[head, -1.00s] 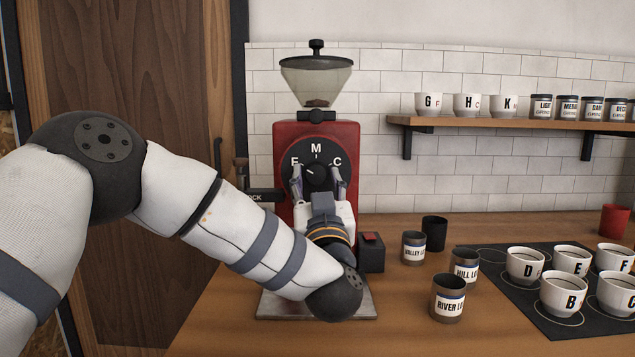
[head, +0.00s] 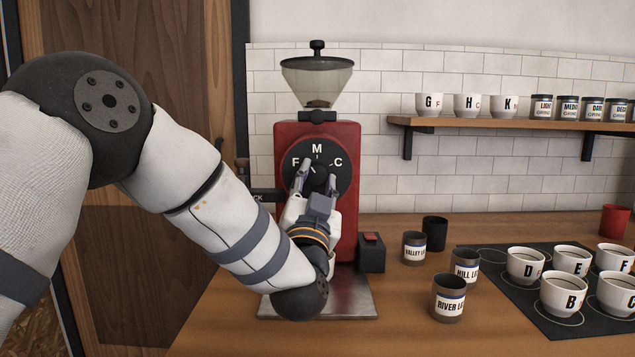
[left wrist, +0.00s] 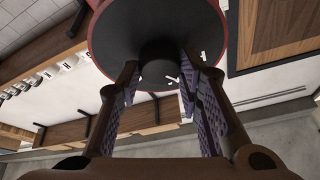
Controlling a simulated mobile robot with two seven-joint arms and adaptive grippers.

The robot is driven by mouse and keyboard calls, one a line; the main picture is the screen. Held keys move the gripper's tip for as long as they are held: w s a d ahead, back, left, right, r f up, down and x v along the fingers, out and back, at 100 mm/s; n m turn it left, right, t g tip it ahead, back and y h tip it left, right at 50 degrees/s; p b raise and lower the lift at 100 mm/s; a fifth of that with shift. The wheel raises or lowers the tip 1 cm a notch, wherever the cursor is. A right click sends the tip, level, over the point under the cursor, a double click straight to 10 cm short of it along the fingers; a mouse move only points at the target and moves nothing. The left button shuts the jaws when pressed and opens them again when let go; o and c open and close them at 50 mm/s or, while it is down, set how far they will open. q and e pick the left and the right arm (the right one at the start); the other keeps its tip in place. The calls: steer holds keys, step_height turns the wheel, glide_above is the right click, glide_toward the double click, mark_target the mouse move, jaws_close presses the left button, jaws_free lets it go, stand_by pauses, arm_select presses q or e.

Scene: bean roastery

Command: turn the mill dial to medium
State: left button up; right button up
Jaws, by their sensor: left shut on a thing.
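The red mill (head: 287,143) stands against the tiled wall. Its round black dial plate (head: 341,172) carries F at the left, M at the top and C at the right. My left gripper (head: 318,178) is shut on the dial knob (head: 319,169) at the plate's centre, one finger on each side and the hand tilted. The knob also shows in the left wrist view (left wrist: 158,68), between the pads of the left gripper (left wrist: 158,84). The fingers and hand cover the lower plate. I cannot tell clearly where the knob's pointer stands. My right gripper is out of view.
A black box with a red switch (head: 371,252) stands beside the mill. Several labelled tins, such as the river tin (head: 448,300), and lettered cups on a black mat (head: 540,322) fill the counter's right. A wall shelf (head: 520,126) holds more cups and tins.

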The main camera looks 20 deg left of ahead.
arm_select(q)
steer(key=m+h, duration=0.1)
steer(key=m, duration=0.2)
steer(key=m+h, duration=0.2)
steer(key=m, duration=0.1)
steer(key=m+h, duration=0.1)
steer(key=m, duration=0.2)
steer(key=shift+s+a+r+g+h, duration=0.1)
steer(key=shift+a+g+h, duration=0.2)
steer(key=shift+g, duration=0.1)
steer(key=shift+m, duration=0.3)
steer(key=o, duration=1.2)
steer(key=shift+c, duration=0.2)
steer(key=v, duration=1.2)
